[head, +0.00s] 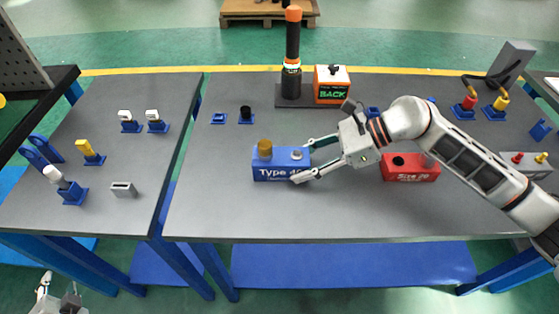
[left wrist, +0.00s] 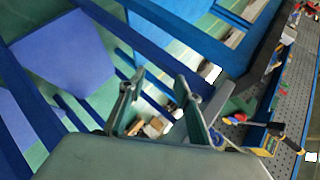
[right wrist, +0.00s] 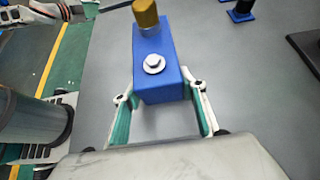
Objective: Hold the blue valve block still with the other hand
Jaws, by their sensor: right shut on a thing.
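The blue valve block (head: 281,172), marked "Type 40", stands on the grey table near the middle, with a brass-coloured cap on its left end and a silver bolt on top. My right gripper (head: 303,160) reaches it from the right and is shut on its right end. In the right wrist view the fingers (right wrist: 160,88) lie on either side of the near end of the block (right wrist: 157,85). My left gripper (head: 60,290) hangs low at the bottom left, away from the block. In the left wrist view its fingers (left wrist: 158,98) are apart with nothing held.
A red "Size 20" block (head: 410,175) sits under my right forearm. Behind are a black cylinder with an orange top (head: 292,55) and an orange-and-white box (head: 331,84). Blue stands (head: 219,118) dot both tables. The table front left of the block is clear.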

